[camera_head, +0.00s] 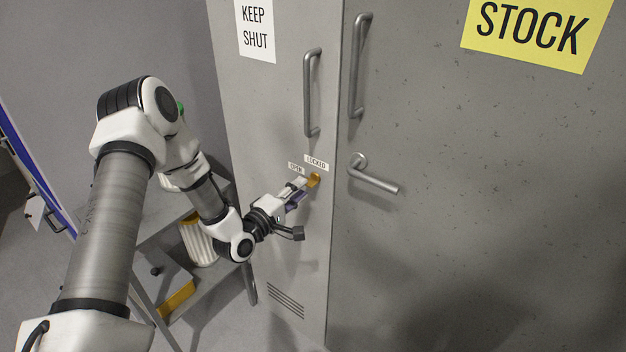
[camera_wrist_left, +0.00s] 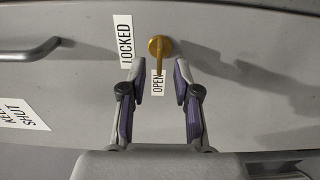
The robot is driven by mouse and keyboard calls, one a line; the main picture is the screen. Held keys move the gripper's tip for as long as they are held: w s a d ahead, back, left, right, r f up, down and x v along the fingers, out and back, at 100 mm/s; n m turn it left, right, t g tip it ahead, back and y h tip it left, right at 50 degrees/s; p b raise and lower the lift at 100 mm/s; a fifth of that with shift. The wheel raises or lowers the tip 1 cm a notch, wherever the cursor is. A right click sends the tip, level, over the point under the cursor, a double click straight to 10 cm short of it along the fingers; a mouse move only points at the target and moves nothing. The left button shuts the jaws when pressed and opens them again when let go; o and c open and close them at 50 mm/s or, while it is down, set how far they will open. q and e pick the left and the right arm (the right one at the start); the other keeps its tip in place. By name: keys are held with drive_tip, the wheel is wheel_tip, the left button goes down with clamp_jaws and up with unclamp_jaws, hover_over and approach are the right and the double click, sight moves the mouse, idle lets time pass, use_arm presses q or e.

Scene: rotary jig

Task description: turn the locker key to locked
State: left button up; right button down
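The locker key (camera_head: 315,179) is brass-coloured and sits in a round lock on the narrow grey locker door (camera_head: 275,120). In the left wrist view the round brass piece (camera_wrist_left: 160,46) has a thin part extending down beside the OPEN label (camera_wrist_left: 158,84). The LOCKED label (camera_wrist_left: 125,40) is to its left. My left gripper (camera_head: 299,190) is at the lock, partly covering it in the head view. In the wrist view its two fingers (camera_wrist_left: 160,82) are apart, one on each side of the key's line, with no visible contact. My right gripper is not in view.
A vertical handle (camera_head: 312,95) is above the lock. On the right, the STOCK door has a lever handle (camera_head: 375,178) close to the lock and a tall pull handle (camera_head: 359,65). A shelf with a white ribbed container (camera_head: 197,242) stands below my left arm.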

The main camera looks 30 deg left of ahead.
sight(309, 182)
use_arm(q)
drive_tip(key=w, duration=0.3)
drive_tip(key=shift+w+d+r, duration=0.1)
drive_tip(key=shift+w+d, duration=0.05)
drive_tip(key=shift+d, duration=0.25)
drive_tip(key=shift+w+p, duration=0.3)
drive_tip(key=shift+w, duration=0.05)
drive_tip(key=shift+a, duration=0.2)
drive_tip(key=shift+c, duration=0.3)
drive_tip(key=shift+d, duration=0.1)
clamp_jaws()
